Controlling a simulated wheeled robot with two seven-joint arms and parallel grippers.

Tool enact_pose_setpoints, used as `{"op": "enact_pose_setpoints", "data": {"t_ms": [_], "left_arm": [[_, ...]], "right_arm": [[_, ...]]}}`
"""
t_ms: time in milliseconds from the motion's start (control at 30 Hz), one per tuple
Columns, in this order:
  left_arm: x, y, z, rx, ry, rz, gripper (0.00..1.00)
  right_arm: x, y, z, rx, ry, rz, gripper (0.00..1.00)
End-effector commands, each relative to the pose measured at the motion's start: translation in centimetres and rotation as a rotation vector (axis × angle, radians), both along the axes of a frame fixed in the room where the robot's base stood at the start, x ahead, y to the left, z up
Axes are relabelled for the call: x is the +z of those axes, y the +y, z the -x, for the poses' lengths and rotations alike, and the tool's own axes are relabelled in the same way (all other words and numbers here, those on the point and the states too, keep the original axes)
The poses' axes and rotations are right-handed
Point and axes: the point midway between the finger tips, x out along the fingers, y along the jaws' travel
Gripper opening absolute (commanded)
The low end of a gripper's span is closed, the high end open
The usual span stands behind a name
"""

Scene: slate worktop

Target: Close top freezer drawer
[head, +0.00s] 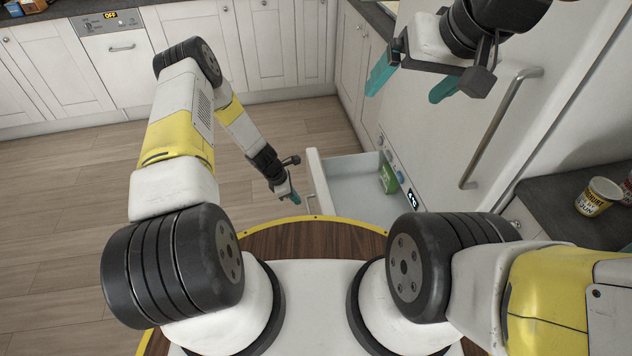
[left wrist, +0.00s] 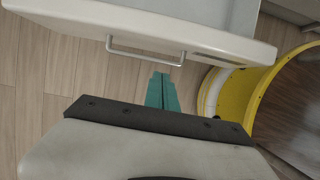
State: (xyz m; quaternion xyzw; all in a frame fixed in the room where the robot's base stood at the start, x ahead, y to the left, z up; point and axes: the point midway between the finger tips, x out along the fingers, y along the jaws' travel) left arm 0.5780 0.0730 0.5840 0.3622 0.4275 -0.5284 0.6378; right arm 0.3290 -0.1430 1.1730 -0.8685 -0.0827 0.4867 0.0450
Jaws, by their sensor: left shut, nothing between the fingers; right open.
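The top freezer drawer (head: 316,184) stands pulled out from the white freezer (head: 520,80), with a green package (head: 388,178) inside at its right. Its front and handle (left wrist: 145,50) show in the left wrist view. My left gripper (head: 294,198) is shut and empty, low beside the left of the drawer front. In the left wrist view its teal fingertips (left wrist: 162,92) lie just below the handle; I cannot tell whether they touch it. My right gripper (head: 410,82) is open and empty, raised in front of the freezer door. The drawer's back part is hidden.
The freezer door handle (head: 495,130) sticks out near my right gripper. A dark counter (head: 560,195) at the right holds a yellow-and-white tub (head: 598,196). White cabinets (head: 200,50) line the back. The wooden floor (head: 60,190) at the left is clear.

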Motion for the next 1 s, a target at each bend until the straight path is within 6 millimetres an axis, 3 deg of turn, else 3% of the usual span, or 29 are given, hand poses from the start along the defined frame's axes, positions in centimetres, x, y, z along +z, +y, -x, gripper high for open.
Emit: {"op": "enact_pose_setpoints", "data": {"t_ms": [267,633,800,1000], "left_arm": [[-3.0,-1.0,0.2,0.019,0.013,0.002,0.0],[-10.2,-3.9,-0.3,0.015,0.011,0.001,0.0],[-10.1,-6.3,-0.9,0.014,0.009,0.001,0.0],[-10.1,-7.6,-1.1,0.015,0.01,0.001,0.0]], "right_arm": [[0.0,0.0,0.0,0.0,0.0,0.0,0.91],[0.0,0.0,0.0,0.0,0.0,0.0,0.91],[0.0,0.0,0.0,0.0,0.0,0.0,0.91],[0.0,0.0,0.0,0.0,0.0,0.0,0.91]]}}
